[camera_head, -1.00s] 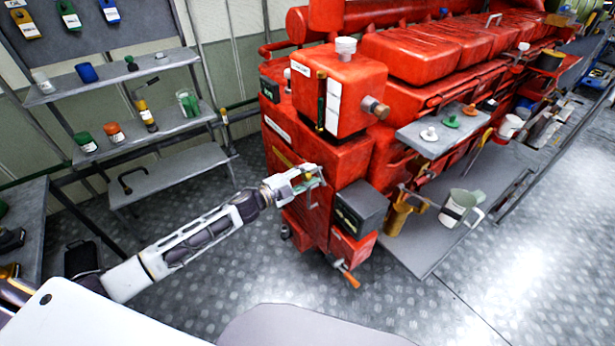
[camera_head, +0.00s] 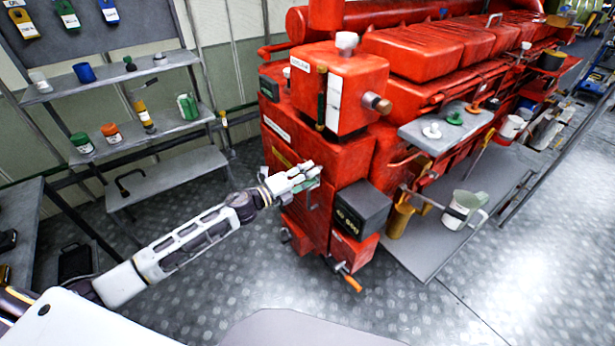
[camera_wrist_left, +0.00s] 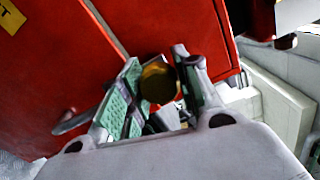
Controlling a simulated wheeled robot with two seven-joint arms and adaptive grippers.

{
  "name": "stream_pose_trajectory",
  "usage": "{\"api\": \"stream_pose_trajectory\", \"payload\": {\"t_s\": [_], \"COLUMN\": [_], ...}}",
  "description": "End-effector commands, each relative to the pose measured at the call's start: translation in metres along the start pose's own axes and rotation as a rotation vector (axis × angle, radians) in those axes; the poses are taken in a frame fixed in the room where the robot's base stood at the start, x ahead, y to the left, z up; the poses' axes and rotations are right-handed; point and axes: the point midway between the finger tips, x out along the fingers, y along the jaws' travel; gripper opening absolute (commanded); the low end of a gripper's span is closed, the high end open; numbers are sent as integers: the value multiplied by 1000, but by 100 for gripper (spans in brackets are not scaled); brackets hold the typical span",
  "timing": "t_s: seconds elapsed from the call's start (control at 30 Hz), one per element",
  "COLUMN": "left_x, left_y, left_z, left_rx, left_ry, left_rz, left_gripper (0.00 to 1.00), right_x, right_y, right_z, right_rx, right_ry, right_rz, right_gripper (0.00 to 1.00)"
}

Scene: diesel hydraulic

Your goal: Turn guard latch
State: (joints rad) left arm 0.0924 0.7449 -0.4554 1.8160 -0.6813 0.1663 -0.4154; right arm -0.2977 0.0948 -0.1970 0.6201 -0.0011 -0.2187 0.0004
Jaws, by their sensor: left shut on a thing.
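My left gripper (camera_head: 310,181) is at the near end face of the red diesel machine (camera_head: 330,150). In the left wrist view its two green-padded fingers (camera_wrist_left: 155,80) are closed around a round brass-yellow knob, which I take to be the guard latch (camera_wrist_left: 158,84). The knob's rounded end shows between the pads. The rest of it is hidden by the fingers. In the head view the gripper covers the latch. My right gripper is not in view.
A dark box (camera_head: 362,209) and an orange-handled valve (camera_head: 350,280) sit right of my gripper. A grey shelf unit (camera_head: 170,172) with jars stands to the left. A small grey tray (camera_head: 440,140) with caps is on the machine's side. The floor around my forearm is clear.

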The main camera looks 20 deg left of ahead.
Motion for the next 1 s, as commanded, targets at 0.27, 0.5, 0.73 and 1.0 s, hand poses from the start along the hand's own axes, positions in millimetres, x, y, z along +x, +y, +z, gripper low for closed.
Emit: {"api": "stream_pose_trajectory", "payload": {"t_s": [0.27,0.5,0.73,1.0], "left_x": [0,0,0,-1], "left_y": [2,2,1,1], "left_z": [-1,-1,-1,0], "left_rx": [14,13,12,12], "left_ry": [2,2,1,1], "left_rz": [3,3,2,1], "left_gripper": [8,40,54,54], "right_x": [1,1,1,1], "right_y": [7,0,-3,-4], "right_z": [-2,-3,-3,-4], "right_rx": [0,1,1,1], "right_ry": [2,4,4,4], "right_rz": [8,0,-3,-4], "right_gripper": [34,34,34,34]}}
